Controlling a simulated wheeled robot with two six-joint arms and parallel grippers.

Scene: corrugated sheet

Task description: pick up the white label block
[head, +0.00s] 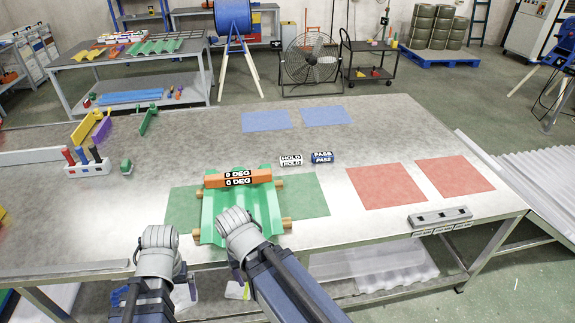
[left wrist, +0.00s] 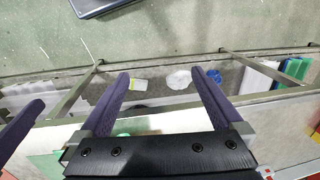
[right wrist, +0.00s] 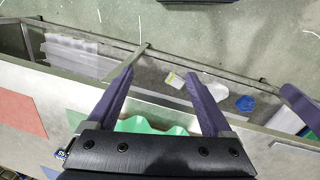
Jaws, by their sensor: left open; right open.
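The white label block (head: 291,160), with black HOLD lettering, lies on the table just behind the green corrugated sheet (head: 266,208). A blue PASS block (head: 323,157) lies close to its right. I cannot make out the white block in either wrist view. My left gripper (head: 157,238) is at the table's front edge, left of the sheet. My right gripper (head: 236,220) is over the front of the sheet, well short of the white block. The left wrist view shows the left jaws (left wrist: 160,75) open and empty. The right wrist view shows the right jaws (right wrist: 159,73) open and empty.
An orange 0 DEG bar (head: 238,179) lies across the sheet, which rests on wooden rods. Red mats (head: 387,186) and a grey slotted holder (head: 440,217) are at right; blue mats (head: 267,120) are behind. A white tool holder (head: 87,168) stands left. Table around the white block is mostly clear.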

